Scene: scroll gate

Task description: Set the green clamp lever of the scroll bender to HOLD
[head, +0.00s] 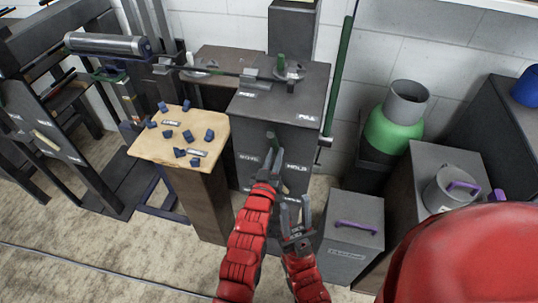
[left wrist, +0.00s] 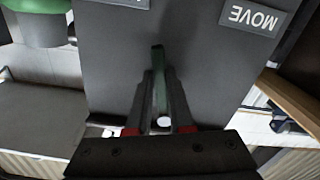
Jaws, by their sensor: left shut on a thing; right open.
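The scroll bender's dark cabinet (head: 283,125) stands at the centre of the head view. Its front bears a MOVE label (head: 248,157) on the left and a HOLD label (head: 297,166) on the right. The green clamp lever (head: 271,138) is on this front, between the two labels. My left gripper (head: 270,165) is shut on the lever. In the left wrist view the lever (left wrist: 158,82) sits between the fingers, its tip beyond them, with the MOVE label (left wrist: 254,17) upside down at right. My right gripper (head: 294,214) is open and empty, lower and nearer.
A wooden-topped stand (head: 180,145) with several small blue pieces is at left. A long green bar (head: 341,75) rises by the cabinet's right side.

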